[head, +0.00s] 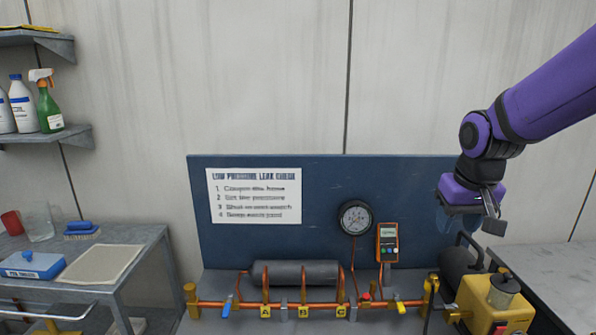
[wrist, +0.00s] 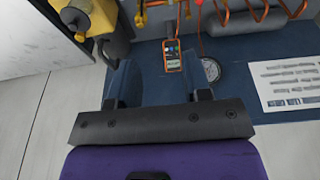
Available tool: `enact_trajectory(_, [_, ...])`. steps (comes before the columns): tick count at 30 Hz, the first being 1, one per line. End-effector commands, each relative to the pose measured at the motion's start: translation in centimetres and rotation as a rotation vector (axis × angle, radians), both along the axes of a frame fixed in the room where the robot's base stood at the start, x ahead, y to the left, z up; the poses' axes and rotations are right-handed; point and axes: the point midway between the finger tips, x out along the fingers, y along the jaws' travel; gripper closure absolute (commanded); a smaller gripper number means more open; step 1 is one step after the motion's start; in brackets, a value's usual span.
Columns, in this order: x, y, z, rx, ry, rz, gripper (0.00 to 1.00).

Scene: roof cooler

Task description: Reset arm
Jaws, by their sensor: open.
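My gripper (head: 474,215) hangs from the purple arm at the right of the head view, in front of the right end of the blue backboard (head: 330,180). It is above the yellow pump unit (head: 490,305). In the wrist view, which looks upside down, my gripper (wrist: 159,82) shows two dark fingers wide apart with nothing between them. Beyond the fingers are the backboard (wrist: 235,95), the orange handheld meter (wrist: 172,55) and the round gauge (wrist: 211,69).
A copper pipe (head: 240,303) with coloured valves runs along the bench below a grey cylinder (head: 295,273). A side table (head: 130,245) and shelves (head: 45,135) with bottles stand at left. A grey counter (head: 555,275) is at right. The space before the wall is open.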

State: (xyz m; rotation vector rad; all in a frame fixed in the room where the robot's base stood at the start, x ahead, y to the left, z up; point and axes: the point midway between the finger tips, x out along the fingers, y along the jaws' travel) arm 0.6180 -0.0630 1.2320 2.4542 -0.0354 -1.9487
Motion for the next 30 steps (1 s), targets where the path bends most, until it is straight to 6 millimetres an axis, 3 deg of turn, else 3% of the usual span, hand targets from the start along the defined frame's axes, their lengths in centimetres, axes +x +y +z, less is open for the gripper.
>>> enact_trajectory(6, [-4.6, -0.2, 3.7, 0.001, -0.065, 0.002, 0.55])
enact_trajectory(13, [-9.6, -0.4, 6.4, 0.006, -0.125, 0.003, 0.55])
enact_trajectory(24, [-17.0, -0.5, 8.3, 0.017, -0.212, 0.011, 0.55])
enact_trajectory(30, [-18.7, -0.5, 8.4, 0.021, -0.231, 0.013, 0.55])
